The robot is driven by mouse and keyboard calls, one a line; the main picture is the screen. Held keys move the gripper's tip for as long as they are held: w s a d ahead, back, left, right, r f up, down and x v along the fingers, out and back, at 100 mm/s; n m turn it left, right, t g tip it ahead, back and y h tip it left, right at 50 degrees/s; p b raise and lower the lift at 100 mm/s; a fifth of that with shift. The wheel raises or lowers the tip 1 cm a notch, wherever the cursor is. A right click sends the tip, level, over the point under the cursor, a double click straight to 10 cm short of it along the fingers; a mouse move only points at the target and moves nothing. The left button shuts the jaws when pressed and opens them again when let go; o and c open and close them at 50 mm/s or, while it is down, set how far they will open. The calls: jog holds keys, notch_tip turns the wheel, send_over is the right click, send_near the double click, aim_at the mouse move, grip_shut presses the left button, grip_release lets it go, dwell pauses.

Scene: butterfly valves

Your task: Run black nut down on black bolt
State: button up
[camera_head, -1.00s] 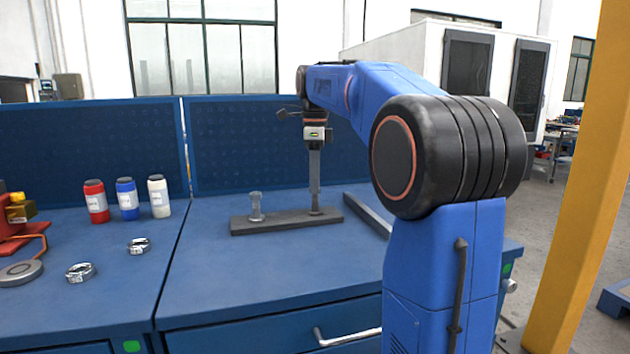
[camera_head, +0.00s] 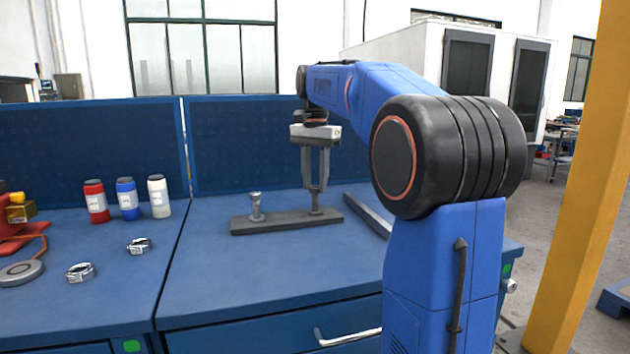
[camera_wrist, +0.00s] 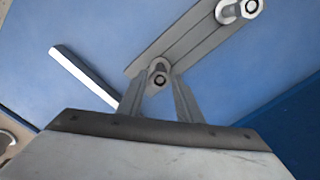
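The black bolt (camera_head: 315,211) stands upright at the right end of a dark grey bar-shaped plate (camera_head: 275,227). In the wrist view a dark hexagonal nut (camera_wrist: 159,80) shows around the bolt's end; how far down it sits is hard to tell. My gripper (camera_head: 316,188) points straight down over this bolt. Its two fingers stand on either side of the nut, with small gaps seen in the wrist view (camera_wrist: 159,84), so it looks open. A lighter bolt with a silver nut (camera_head: 255,200) stands at the plate's left end and shows at upper right in the wrist view (camera_wrist: 240,10).
A long grey bar (camera_head: 368,214) lies right of the plate. Red (camera_head: 96,202), blue (camera_head: 127,199) and white (camera_head: 159,197) bottles stand at left, with two metal rings (camera_head: 139,246) nearer. The blue bench top in front of the plate is clear.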

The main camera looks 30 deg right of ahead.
jog(key=n, duration=0.6)
grip_shut()
jog(key=m, duration=2.4)
